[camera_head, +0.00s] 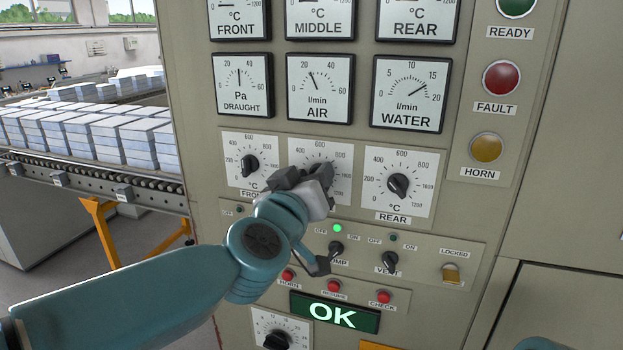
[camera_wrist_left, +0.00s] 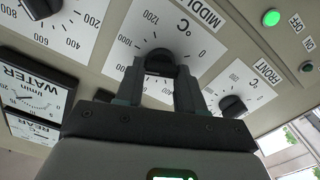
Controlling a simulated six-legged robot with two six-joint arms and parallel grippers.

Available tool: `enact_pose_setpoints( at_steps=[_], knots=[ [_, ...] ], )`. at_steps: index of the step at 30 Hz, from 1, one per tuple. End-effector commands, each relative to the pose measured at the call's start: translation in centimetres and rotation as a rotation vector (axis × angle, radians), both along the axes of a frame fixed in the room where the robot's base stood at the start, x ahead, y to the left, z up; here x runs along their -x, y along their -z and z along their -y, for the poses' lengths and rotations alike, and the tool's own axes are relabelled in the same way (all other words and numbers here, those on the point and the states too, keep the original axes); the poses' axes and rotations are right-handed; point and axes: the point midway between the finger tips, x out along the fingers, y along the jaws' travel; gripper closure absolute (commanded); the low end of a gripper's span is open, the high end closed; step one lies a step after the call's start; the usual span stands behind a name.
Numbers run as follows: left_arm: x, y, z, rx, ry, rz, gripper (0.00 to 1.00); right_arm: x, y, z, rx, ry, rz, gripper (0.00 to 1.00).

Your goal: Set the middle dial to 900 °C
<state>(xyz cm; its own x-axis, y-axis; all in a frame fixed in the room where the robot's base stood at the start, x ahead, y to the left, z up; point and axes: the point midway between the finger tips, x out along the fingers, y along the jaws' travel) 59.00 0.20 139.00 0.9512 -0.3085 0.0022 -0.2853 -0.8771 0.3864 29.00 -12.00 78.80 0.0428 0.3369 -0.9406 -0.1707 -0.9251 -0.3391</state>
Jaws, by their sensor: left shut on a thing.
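The middle dial's white scale plate (camera_head: 341,160) is in the centre of the panel in the head view, with its lower part and knob covered by my left gripper (camera_head: 312,184). In the left wrist view, turned upside down, the black middle knob (camera_wrist_left: 160,60) sits between the two fingers of my left gripper (camera_wrist_left: 160,80). The gripper is shut on the knob. The scale around it shows 800, 1000 and 1200, but which mark the pointer is at cannot be told. My right gripper is not in view.
The front dial (camera_head: 250,165) and the rear dial (camera_head: 398,186) flank the middle one closely. Gauges, including the air gauge (camera_head: 318,88), are above. Below are the pump switch (camera_head: 336,249), the vent switch (camera_head: 390,261), red buttons and a green OK display (camera_head: 334,313).

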Motion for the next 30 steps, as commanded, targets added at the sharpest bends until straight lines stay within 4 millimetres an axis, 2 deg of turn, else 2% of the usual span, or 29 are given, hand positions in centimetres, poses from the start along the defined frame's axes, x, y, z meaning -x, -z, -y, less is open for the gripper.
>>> enact_pose_setpoints(
  at_steps=[2,3,5,6,14,17,20,30],
  knots=[
    [0.0,0.2,0.1,-0.003,0.003,-0.003,0.92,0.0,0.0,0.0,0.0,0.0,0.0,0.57],
    [0.0,0.2,0.1,-0.003,0.003,-0.003,0.59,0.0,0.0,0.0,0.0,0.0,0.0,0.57],
    [0.0,0.2,0.1,-0.003,0.003,-0.003,0.39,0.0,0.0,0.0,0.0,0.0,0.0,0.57],
    [0.0,0.2,0.1,-0.004,0.003,-0.003,0.36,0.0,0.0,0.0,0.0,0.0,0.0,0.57],
    [0.1,0.1,0.0,-0.003,0.001,-0.001,0.36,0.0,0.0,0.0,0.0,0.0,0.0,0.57],
    [0.7,0.1,-0.2,-0.004,0.002,0.0,0.36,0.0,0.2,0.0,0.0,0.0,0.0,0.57],
    [2.2,0.1,-0.7,-0.003,0.001,0.001,0.36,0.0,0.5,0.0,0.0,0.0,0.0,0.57],
    [10.8,0.0,-3.4,-0.003,0.004,0.0,0.36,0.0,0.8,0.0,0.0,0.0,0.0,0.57]
  ],
)
